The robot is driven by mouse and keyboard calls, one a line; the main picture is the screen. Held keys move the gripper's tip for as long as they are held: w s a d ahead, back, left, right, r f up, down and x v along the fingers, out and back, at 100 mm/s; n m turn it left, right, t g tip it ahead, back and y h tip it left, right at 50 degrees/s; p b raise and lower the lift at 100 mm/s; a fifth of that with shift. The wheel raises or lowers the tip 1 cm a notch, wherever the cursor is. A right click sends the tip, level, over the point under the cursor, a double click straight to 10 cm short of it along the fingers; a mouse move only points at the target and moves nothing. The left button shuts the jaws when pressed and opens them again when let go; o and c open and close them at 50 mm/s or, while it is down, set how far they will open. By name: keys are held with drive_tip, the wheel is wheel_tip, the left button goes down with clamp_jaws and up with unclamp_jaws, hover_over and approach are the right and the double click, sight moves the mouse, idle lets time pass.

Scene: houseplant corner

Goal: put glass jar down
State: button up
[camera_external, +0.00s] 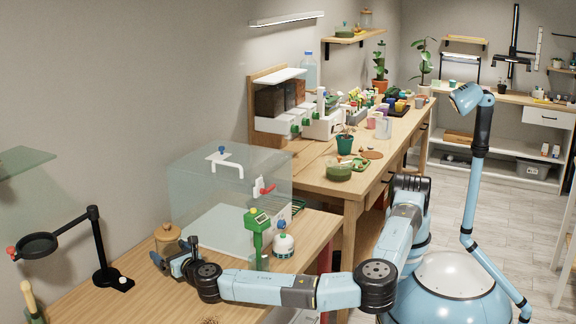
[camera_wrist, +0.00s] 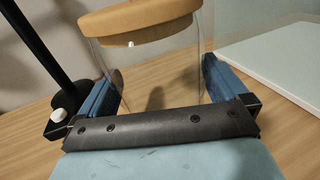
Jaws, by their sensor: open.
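The glass jar is clear with a round tan lid. In the external view the jar (camera_external: 168,241) stands upright on the near wooden bench, left of the clear case. My gripper (camera_external: 166,262) is low over the bench beside it. In the wrist view the jar (camera_wrist: 150,70) stands between the two blue fingers of my gripper (camera_wrist: 160,85). The fingers are open around its glass body, one on each side. The jar's lower part is partly hidden behind the dark palm bar.
A clear case (camera_external: 225,190) stands right of the jar. A black stand with a magnifier (camera_external: 38,245) is to its left; its dark post (camera_wrist: 45,40) is close to my left finger in the wrist view. A green device (camera_external: 257,225) and white bottle (camera_external: 284,243) stand to the right.

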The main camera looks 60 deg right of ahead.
drive_tip(key=v, duration=1.2)
drive_tip(key=shift+r, duration=0.1)
